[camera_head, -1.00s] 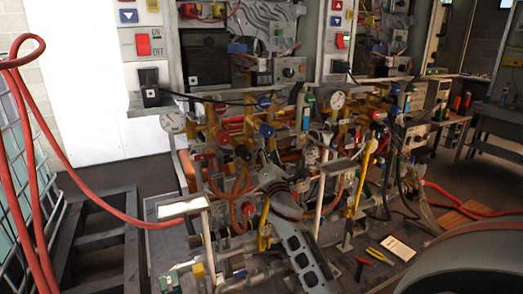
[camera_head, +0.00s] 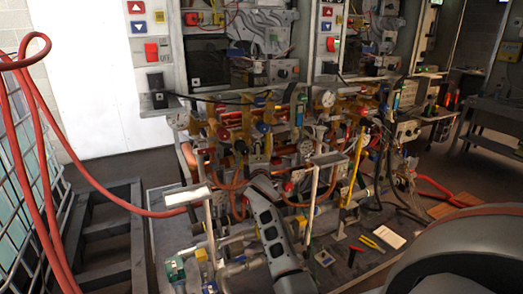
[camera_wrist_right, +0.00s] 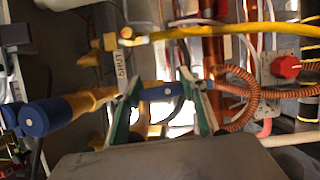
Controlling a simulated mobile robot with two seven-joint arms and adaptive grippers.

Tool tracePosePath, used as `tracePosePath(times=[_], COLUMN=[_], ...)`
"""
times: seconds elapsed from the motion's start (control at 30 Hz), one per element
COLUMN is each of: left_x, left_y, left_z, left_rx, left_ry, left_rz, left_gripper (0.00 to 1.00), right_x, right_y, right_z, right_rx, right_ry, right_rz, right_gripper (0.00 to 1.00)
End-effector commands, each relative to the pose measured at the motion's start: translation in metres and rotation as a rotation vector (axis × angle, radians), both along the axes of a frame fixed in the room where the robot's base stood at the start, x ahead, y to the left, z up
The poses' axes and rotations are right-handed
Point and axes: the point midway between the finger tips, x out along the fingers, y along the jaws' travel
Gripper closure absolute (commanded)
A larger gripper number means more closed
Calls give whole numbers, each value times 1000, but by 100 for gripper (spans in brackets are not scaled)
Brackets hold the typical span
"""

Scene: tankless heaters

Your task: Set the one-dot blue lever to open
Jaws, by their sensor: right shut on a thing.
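A blue lever (camera_wrist_right: 160,92) with one visible white dot lies between the two green-and-pale fingers of my right gripper (camera_wrist_right: 162,108) in the right wrist view. The gripper is shut on this lever, which sits by a brass fitting. In the head view, my right gripper (camera_head: 259,166) is at the middle of the valve rack, and its grip on the lever is too small to make out. A white label reading SHUT (camera_wrist_right: 122,65) is above and left of the lever in the wrist view. My left gripper is not in view.
A larger blue handle (camera_wrist_right: 55,113) is left of the fingers. A yellow hose (camera_wrist_right: 225,30) crosses above, and a red knob (camera_wrist_right: 286,67) and corrugated copper hoses (camera_wrist_right: 240,98) are at the right. In the head view, pipes and valves crowd the rack, and a red hose (camera_head: 110,195) loops at the left.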

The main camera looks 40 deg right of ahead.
Motion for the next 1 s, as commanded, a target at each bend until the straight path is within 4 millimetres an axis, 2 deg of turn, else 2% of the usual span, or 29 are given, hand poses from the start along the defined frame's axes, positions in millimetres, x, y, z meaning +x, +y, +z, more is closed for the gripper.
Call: tracePosePath(times=[0.2, 0.6, 0.63, 0.7, 1.0], left_x=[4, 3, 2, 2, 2], left_y=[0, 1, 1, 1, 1], left_z=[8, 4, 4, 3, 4], left_rx=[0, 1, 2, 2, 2], left_ry=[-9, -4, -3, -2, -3], left_rz=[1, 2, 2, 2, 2], left_gripper=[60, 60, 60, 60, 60], right_x=[2, 2, 2, 2, 2], right_y=[1, 1, 1, 1, 1], right_z=[0, -1, -1, -1, -1], right_rx=[38, 43, 43, 42, 41], right_ry=[-10, -11, -11, -11, -10], right_rz=[0, 0, 0, 0, 0], right_gripper=[96, 96, 53, 40, 40])
